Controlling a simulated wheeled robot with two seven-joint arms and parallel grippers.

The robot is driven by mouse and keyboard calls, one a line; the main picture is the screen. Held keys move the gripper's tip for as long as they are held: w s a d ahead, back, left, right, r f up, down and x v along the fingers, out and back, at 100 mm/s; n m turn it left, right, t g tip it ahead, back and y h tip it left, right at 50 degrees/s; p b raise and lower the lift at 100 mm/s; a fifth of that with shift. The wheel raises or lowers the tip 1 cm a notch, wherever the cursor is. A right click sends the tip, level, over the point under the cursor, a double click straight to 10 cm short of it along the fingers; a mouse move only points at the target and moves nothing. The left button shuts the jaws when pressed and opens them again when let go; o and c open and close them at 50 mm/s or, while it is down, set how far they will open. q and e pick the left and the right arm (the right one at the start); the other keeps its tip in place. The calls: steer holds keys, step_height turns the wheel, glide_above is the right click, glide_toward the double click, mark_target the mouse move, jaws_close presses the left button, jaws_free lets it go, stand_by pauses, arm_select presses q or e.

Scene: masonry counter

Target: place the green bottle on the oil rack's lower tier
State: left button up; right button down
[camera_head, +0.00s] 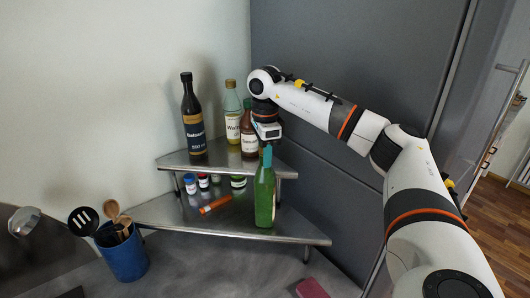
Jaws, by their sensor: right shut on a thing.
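The green bottle (265,194) is upright at the front right of the oil rack's lower tier (235,226). Its base appears to be at the tier's surface; I cannot tell whether it bears its weight there. My right gripper (267,144) is shut on the bottle's neck from above, and its fingers partly hide the neck. The rack's upper tier (215,166) is behind the bottle. My left gripper is not in view.
A dark bottle (193,125), a pale-green bottle (232,115) and a brown bottle (248,140) stand on the upper tier. Small jars (190,184) and an orange tube (215,204) are on the lower tier. A blue utensil holder (124,257) stands left; a red item (311,288) lies at the front.

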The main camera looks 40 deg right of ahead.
steer(key=c, duration=1.1)
jaws_free()
steer(key=shift+a, duration=0.1)
